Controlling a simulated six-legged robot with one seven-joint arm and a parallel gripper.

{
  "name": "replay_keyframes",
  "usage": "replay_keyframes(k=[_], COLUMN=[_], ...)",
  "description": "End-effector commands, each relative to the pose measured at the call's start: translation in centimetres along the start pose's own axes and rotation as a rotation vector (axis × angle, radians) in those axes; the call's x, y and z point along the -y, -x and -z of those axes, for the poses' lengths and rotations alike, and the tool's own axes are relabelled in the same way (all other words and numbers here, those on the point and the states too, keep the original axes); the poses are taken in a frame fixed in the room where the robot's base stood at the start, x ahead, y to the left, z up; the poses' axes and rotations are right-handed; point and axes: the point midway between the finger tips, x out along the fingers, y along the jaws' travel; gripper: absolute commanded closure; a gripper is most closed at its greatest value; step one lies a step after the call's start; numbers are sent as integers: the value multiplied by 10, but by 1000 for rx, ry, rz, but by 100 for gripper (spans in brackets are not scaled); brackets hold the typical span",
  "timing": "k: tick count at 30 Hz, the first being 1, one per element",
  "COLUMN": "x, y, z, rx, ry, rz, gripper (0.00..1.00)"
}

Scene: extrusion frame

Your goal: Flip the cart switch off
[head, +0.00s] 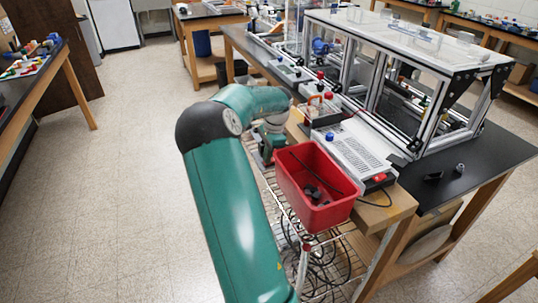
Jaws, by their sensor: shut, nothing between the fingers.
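A small red switch (379,177) sits on the near end of a white vented box (356,158) at the cart's right side. Its on or off position is too small to tell. My gripper (268,158) is at the end of my green arm, left of the white box and beside the red bin. It is shut and empty, small in the picture, and its fingertips are hard to make out. It is well apart from the red switch.
A red bin (318,205) with dark parts stands on the wire cart (258,178), close to my gripper. Cables (320,270) hang below it. An aluminium extrusion frame (420,60) stands on the black bench (470,170) behind. The floor at left is clear.

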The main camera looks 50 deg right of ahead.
Motion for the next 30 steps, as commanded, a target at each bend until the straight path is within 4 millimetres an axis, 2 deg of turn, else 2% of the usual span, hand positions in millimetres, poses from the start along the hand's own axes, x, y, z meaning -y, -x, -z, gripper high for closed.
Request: replay_keyframes(k=[8, 19, 30], x=[-2, -4, -6], y=[-6, -4, -2], z=[2, 20, 22], rx=[10, 5, 2], ry=[-4, -10, -12], rz=[-11, -13, -14], gripper=[100, 100, 100])
